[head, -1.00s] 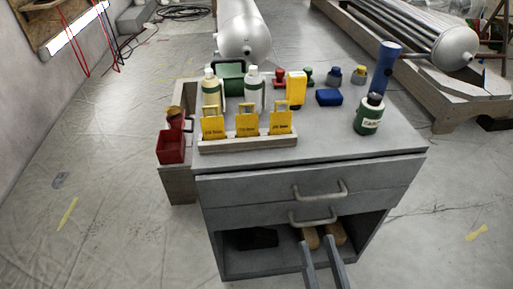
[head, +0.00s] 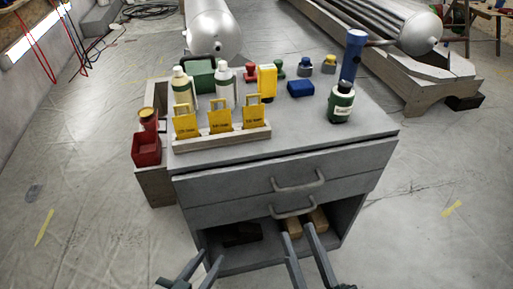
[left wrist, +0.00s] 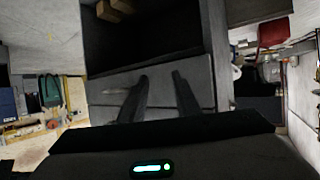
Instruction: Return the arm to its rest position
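My left gripper (head: 202,266) shows at the bottom of the head view, left of centre, in front of the grey cabinet (head: 225,190). Its two fingers are apart with nothing between them. In the left wrist view, the left gripper's fingers (left wrist: 158,80) are also apart and empty, with the cabinet front and its open lower shelf beyond, turned on its side. My right gripper (head: 298,240) is at the bottom centre of the head view, before the open shelf. Its two long fingers are apart and nothing is seen between them.
On the cabinet top stand a wooden rack (head: 222,137) with yellow tags, bottles, a blue box (head: 301,88) and a green bottle (head: 341,103). A red bin (head: 146,149) hangs at the left side. Wooden blocks (head: 291,228) lie on the shelf.

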